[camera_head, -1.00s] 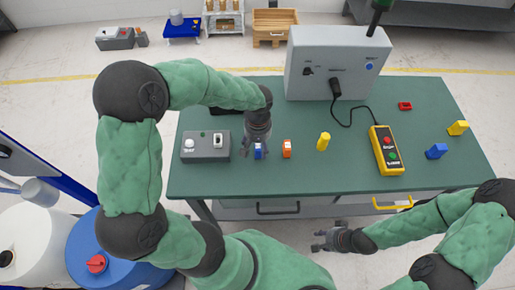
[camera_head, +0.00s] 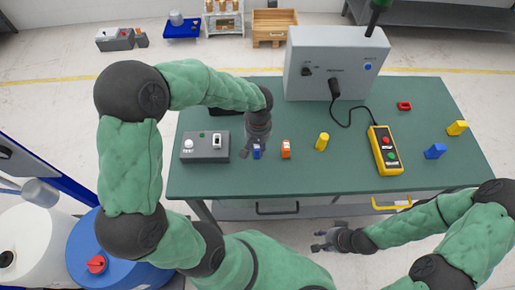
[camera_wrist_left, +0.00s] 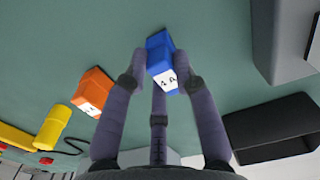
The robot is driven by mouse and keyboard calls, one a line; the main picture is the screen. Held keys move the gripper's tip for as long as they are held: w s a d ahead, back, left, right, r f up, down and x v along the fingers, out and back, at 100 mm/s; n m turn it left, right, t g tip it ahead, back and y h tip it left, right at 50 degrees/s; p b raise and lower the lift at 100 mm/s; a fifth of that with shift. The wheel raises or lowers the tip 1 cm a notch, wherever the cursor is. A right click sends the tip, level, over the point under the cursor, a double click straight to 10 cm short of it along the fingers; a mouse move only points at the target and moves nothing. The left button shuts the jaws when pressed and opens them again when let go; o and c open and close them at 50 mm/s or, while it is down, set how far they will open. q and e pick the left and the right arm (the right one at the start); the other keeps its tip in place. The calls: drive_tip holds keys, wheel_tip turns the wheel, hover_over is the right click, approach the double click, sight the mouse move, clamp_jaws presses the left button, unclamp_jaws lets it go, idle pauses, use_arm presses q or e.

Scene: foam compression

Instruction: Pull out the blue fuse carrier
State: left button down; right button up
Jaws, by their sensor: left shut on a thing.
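The blue fuse carrier (camera_head: 256,152) is a small upright block with a white label at the green table's left-centre. My left gripper (camera_head: 257,146) comes down over it. In the left wrist view, the blue fuse carrier (camera_wrist_left: 159,50) is between the fingertips of the left gripper (camera_wrist_left: 160,78), which is shut on it. The fingers hide part of its sides, and I cannot tell whether its base touches the table. An orange block (camera_head: 286,149) of like shape stands just to the right. My right gripper (camera_head: 323,240) is open and empty in front of the table.
A grey switch box (camera_head: 206,147) sits left of the blue carrier. A yellow cylinder (camera_head: 322,141), a yellow pendant (camera_head: 385,151) and several small blocks lie to the right. A large grey box (camera_head: 335,68) stands behind. The green table (camera_head: 320,178) is clear in front.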

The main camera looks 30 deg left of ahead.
sight(257, 146)
use_arm(q)
drive_tip(key=shift+w+a+r+p, duration=0.15)
drive_tip(key=shift+a+r+p, duration=0.15)
drive_tip(key=shift+r, duration=0.45)
drive_tip(key=shift+w+a+r+p, duration=0.15)
drive_tip(key=shift+r+p, duration=0.2)
drive_tip(key=shift+r, duration=0.35)
drive_tip(key=shift+s+a+r, duration=0.15)
drive_tip(key=shift+a, duration=0.05)
drive_tip(key=shift+d+r+p, duration=0.25)
drive_tip(key=shift+r+p, duration=0.1)
drive_tip(key=shift+p, duration=0.15)
drive_tip(key=shift+d+r+p, duration=0.1)
drive_tip(key=shift+r+p, duration=0.65)
drive_tip(key=shift+r, duration=0.3)
drive_tip(key=shift+s+f, duration=0.1)
